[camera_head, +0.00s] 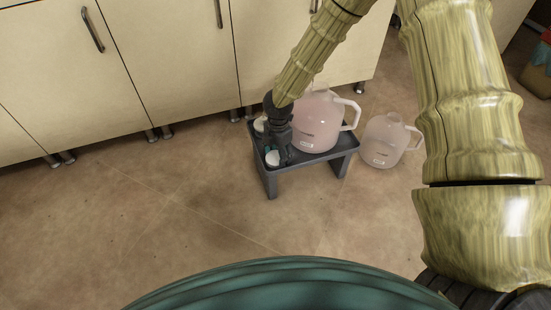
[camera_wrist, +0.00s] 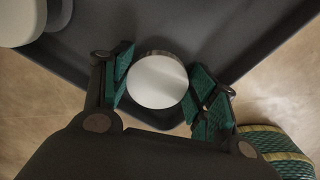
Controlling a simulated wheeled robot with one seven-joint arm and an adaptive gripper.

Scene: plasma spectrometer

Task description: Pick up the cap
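A white round cap (camera_wrist: 157,80) lies near a corner of the dark grey stool's tray (camera_wrist: 235,20) in the wrist view. In the head view a white cap (camera_head: 272,158) shows at the tray's front-left corner. My gripper (camera_wrist: 163,88) points down at the tray, its green-padded fingers spread on either side of the cap. The left pads are very close to the cap's rim, and a narrow gap shows on the right. Firm contact is not visible. In the head view my gripper (camera_head: 277,150) partly hides the tray's left end.
A large pinkish jug (camera_head: 318,120) stands on the stool (camera_head: 313,158), right of my gripper. Another white cap (camera_head: 260,125) is behind my gripper. A second jug (camera_head: 386,140) stands on the floor at right. Cabinets (camera_head: 165,60) line the back. The floor at left is clear.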

